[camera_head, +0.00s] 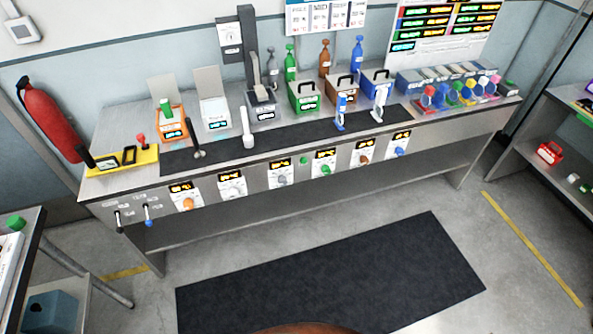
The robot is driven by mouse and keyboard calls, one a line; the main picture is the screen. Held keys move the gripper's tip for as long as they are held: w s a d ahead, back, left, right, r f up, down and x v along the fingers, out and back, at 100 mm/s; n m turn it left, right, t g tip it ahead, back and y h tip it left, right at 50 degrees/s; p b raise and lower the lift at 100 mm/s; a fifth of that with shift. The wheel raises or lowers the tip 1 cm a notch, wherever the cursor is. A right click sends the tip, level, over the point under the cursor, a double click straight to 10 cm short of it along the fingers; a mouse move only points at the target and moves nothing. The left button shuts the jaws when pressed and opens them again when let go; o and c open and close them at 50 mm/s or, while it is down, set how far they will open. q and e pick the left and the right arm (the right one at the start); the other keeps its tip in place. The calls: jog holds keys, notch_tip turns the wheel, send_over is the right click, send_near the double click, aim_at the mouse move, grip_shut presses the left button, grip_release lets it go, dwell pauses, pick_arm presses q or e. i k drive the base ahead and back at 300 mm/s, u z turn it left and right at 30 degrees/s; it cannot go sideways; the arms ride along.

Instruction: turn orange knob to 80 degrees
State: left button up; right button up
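The orange knob (187,203) sits on a white panel in the front face of the long bench, below a small dark display with orange digits (181,187). The digits and the knob's pointer are too small to read, so its angle cannot be told. It is the leftmost in a row of knobs, with a white knob (233,190) to its right. Neither of my grippers is in view, and nothing touches the knob.
Further knobs, grey (282,180), green (325,169), brown (364,159) and blue (400,151), continue right. Two levers (148,218) hang at the bench's left end. A dark mat (330,275) lies on open floor before the bench (120,186). Another table (32,232) stands at left.

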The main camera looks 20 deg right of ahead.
aim_at(188, 203)
jog(key=k, duration=0.55)
jog(key=z, duration=0.25)
jog(key=i, duration=0.45)
jog(key=z, duration=0.25)
jog(key=k, duration=1.3)
jog(key=u, duration=0.65)
jog(key=i, duration=0.65)
jog(key=u, duration=0.6)
jog(key=i, duration=0.9)
jog(key=z, duration=0.2)
